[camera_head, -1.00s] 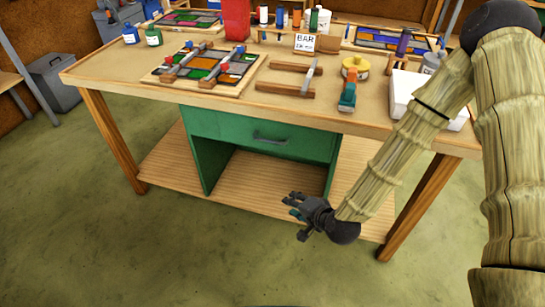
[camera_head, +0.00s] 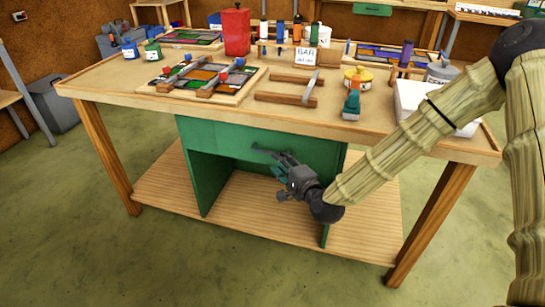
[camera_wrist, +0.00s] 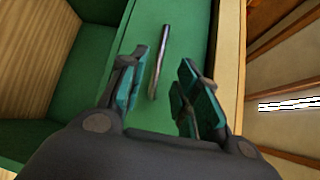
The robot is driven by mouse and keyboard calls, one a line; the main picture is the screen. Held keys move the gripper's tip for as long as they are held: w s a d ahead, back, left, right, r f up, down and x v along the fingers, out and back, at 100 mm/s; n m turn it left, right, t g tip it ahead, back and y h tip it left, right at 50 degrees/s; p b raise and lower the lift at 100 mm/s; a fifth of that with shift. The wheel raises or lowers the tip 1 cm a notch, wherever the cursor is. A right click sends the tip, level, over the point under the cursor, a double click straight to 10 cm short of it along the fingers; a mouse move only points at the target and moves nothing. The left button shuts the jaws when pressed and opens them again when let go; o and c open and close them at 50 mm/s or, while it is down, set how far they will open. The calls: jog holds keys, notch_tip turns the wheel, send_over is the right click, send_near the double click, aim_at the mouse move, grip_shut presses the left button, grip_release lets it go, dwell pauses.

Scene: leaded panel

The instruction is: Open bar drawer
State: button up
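The green drawer (camera_head: 226,140) sits under the workbench top and looks closed. Its grey bar handle (camera_head: 262,152) is partly hidden behind my gripper in the head view. My gripper (camera_head: 277,164) is just in front of the drawer face, near the handle. In the wrist view the drawer front (camera_wrist: 178,30) fills the middle, and the metal handle (camera_wrist: 159,62) shows between and beyond the two teal-padded fingers of my gripper (camera_wrist: 160,88). The fingers are apart with a gap between them. I cannot see them touching the handle. A "BAR" card (camera_head: 306,58) stands on the bench.
The wooden bench top (camera_head: 220,108) overhangs the drawer. Below is an open green-sided cubby above a wooden shelf (camera_head: 165,190). A leaded panel (camera_head: 205,80), wooden bars, a red canister (camera_head: 236,32) and a white box (camera_head: 415,98) lie on top. The floor in front is clear.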

jog(key=r+x, duration=0.1)
jog(key=x, duration=0.5)
jog(key=shift+f, duration=0.5)
jog(key=shift+w, duration=0.15)
grip_shut()
